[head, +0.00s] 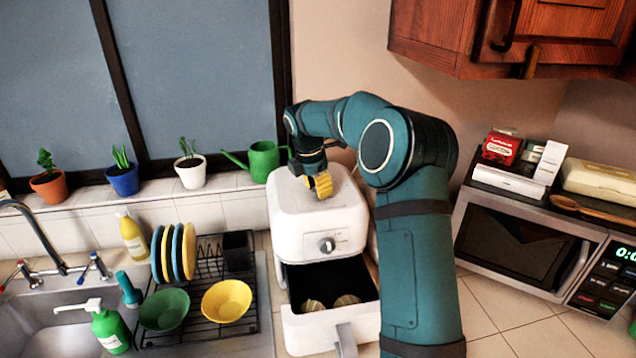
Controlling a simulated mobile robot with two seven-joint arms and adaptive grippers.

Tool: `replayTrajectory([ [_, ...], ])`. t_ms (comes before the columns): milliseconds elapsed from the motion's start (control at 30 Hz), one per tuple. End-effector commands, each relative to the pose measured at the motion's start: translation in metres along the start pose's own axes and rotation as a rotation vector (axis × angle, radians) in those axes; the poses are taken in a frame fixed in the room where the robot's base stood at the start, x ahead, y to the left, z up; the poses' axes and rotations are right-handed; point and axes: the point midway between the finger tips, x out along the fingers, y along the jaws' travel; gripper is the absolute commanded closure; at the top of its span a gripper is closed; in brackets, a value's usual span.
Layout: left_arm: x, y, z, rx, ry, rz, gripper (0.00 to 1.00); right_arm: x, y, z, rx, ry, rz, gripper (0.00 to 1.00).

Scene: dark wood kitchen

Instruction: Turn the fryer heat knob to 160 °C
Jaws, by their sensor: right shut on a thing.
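The white fryer (290,215) stands on the counter in the middle of the head view. A round knob with a grey grip (327,245) is on its front panel, and no gripper touches it. The temperature marks are too small to read. The drawer (308,330) is pulled out, with a few round pale items inside. My right gripper (320,186) is above the fryer's top, behind and above the front knob. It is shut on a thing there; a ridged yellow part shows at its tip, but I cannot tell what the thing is. My left gripper is out of view.
A dish rack (208,316) with plates and bowls and a sink (30,310) are left of the fryer. A green watering can (263,160) stands behind it on the sill. A microwave (515,240) is on the right. My right arm covers the counter beside the fryer.

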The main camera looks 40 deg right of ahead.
Motion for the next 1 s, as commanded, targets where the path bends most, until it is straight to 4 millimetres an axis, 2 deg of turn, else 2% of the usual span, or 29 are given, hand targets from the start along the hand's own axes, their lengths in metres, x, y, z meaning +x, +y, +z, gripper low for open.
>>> replayTrajectory([
  [33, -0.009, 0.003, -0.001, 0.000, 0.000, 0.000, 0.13, -0.002, 0.000, 0.001, 0.048, -0.001, -0.016, 1.00],
  [200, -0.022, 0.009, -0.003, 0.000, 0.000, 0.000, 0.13, -0.002, 0.000, 0.000, 0.261, -0.002, -0.060, 1.00],
  [500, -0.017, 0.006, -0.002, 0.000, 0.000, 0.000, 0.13, 0.002, -0.001, 0.000, 0.705, -0.004, -0.149, 1.00],
  [633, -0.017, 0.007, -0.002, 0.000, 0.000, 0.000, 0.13, 0.002, -0.001, 0.000, 0.843, -0.003, -0.177, 1.00],
  [667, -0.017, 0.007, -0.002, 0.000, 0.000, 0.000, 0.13, 0.002, -0.001, 0.000, 0.837, -0.003, -0.175, 0.63],
  [1000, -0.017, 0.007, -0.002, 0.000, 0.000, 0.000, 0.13, -0.002, 0.000, 0.000, 0.830, -0.001, -0.170, 0.63],
])
